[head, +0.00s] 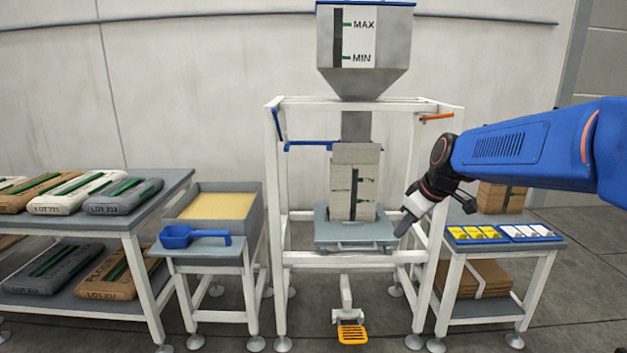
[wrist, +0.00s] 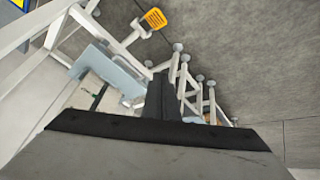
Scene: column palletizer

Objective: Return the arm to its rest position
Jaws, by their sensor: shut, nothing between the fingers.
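My gripper (head: 403,227) is at the end of my blue arm, at the right of the head view. It hangs beside the right edge of the grey platform (head: 352,243) in the white frame. Its fingers are shut with nothing held; they also show as a dark narrow shape in the wrist view (wrist: 162,98). A beige sack-like column (head: 345,190) with a level mark stands upright on the platform, left of my gripper. I cannot tell whether the gripper touches the platform edge.
A hopper (head: 350,80) sits above the white frame (head: 283,220). A yellow pedal (head: 351,334) is at floor level. A shelf with sacks (head: 100,225) and a blue scoop (head: 190,237) are left. A side table (head: 545,250) with yellow and white items stands under my arm.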

